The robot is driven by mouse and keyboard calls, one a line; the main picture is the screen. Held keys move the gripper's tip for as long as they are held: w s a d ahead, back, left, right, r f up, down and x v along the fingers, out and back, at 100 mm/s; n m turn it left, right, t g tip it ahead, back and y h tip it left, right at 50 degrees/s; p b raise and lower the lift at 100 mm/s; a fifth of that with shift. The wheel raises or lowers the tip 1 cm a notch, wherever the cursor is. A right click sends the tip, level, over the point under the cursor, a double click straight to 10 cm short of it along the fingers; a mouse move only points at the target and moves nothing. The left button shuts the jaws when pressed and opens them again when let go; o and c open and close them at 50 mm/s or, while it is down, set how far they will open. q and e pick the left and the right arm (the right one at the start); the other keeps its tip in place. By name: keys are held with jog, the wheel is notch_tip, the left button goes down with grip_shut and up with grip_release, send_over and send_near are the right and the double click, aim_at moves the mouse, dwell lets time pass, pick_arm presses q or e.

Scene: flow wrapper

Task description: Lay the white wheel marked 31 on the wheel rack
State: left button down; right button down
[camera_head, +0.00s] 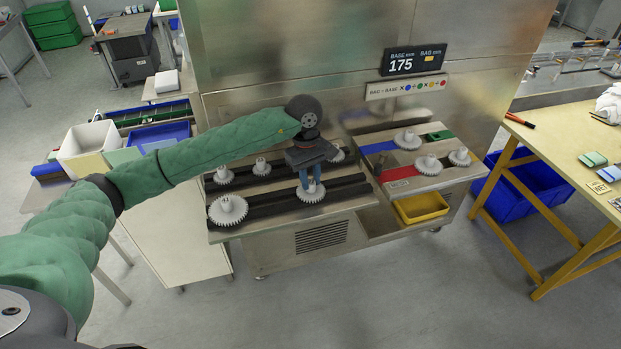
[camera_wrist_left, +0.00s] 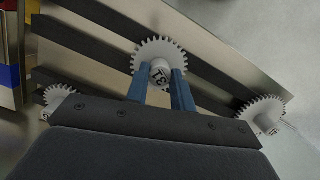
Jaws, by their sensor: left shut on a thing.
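My left gripper (camera_head: 311,184) reaches down over the front of the machine's left shelf. It is shut on the hub of a white toothed wheel (camera_head: 311,196). In the left wrist view this white wheel (camera_wrist_left: 158,52) shows the mark 31 on its hub, between the two blue fingers (camera_wrist_left: 160,84). The wheel rack (camera_head: 262,206), a set of dark parallel bars, lies directly under it. I cannot tell whether the wheel touches the bars or hangs just above them. My right gripper is not in view.
Another white wheel (camera_head: 228,210) sits at the rack's front left, with smaller ones (camera_head: 224,175) behind. More wheels (camera_head: 407,139) stand on the right shelf with blue, green and red strips. A yellow bin (camera_head: 420,207) is below it.

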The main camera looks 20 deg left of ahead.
pick_arm(q)
jog(key=shift+s+f+b, duration=0.1)
jog(key=shift+f+b, duration=0.1)
jog(key=shift+b, duration=0.2)
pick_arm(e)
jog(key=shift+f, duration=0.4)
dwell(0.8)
pick_arm(q)
jog(key=c, duration=1.1)
grip_release()
jog(key=shift+r, duration=0.1)
jog(key=r+b, duration=0.1)
jog(key=r, duration=0.1)
jog(key=r+b, duration=0.1)
jog(key=r, duration=0.1)
jog(key=w+r+b, duration=0.1)
jog(key=r, duration=0.1)
jog(key=shift+a, duration=0.35)
jog(key=shift+a+r, duration=0.1)
jog(key=shift+r, duration=0.7)
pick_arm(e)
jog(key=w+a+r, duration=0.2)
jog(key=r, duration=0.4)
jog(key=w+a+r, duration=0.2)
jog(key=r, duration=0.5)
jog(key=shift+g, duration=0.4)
